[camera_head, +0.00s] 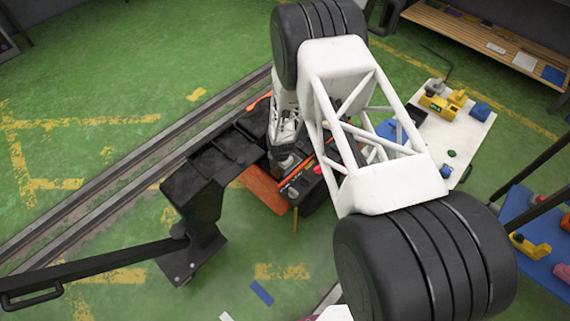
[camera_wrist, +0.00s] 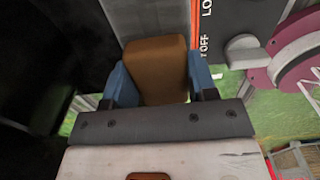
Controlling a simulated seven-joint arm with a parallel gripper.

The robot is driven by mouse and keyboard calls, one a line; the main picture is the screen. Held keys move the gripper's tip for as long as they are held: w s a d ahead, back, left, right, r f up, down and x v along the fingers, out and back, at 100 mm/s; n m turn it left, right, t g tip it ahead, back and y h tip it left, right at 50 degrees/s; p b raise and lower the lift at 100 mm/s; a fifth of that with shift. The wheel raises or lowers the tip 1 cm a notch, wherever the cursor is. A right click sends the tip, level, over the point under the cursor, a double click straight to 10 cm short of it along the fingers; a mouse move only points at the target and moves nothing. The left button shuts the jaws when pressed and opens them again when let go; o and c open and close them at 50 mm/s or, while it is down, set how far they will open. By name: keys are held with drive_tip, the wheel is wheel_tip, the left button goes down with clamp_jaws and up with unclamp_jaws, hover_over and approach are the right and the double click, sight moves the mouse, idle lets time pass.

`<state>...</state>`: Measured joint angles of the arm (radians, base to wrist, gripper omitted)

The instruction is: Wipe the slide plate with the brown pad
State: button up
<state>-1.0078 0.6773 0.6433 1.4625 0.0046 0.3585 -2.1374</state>
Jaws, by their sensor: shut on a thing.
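My gripper (camera_wrist: 158,80) is shut on the brown pad (camera_wrist: 160,68), held between its two blue fingers in the wrist view. The pad's far end is beside a dark surface and a grey panel with an orange edge and white lettering. I cannot tell whether the pad touches either. In the head view, my white wrist reaches down to the black and orange machine, and the pad cannot be made out. A black flat-topped plate (camera_head: 215,152) extends left from the machine there. I cannot tell for certain whether it is the slide plate.
Rails (camera_head: 120,175) cross the green floor at left. A long black lever (camera_head: 95,270) runs to the lower left. A white board (camera_head: 460,125) with coloured parts and a blue table (camera_head: 540,255) are at right. In the wrist view, a magenta wheel (camera_wrist: 295,65) stands close at right.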

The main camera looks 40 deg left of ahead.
sight(278, 170)
drive_tip(key=shift+s, duration=0.85)
drive_tip(key=shift+s+r, duration=0.2)
drive_tip(key=shift+r, duration=3.75)
drive_tip(key=shift+w, duration=0.15)
drive_tip(key=shift+w+d+m, duration=0.4)
drive_tip(key=shift+w+d, duration=0.1)
drive_tip(key=shift+w, duration=0.15)
drive_tip(key=w+d+r+m, duration=0.1)
drive_tip(key=w+d+m, duration=1.6)
drive_tip(key=w+d, duration=1.05)
drive_tip(key=w+d+m, duration=0.3)
drive_tip(key=d+m, duration=0.6)
drive_tip(key=d, duration=1.1)
drive_tip(key=w+d+r+m, duration=0.1)
drive_tip(key=w+d+m, duration=0.2)
drive_tip(key=d+m, duration=0.6)
drive_tip(key=d, duration=1.1)
drive_tip(key=shift+w+d, duration=0.3)
drive_tip(key=shift+w, duration=0.05)
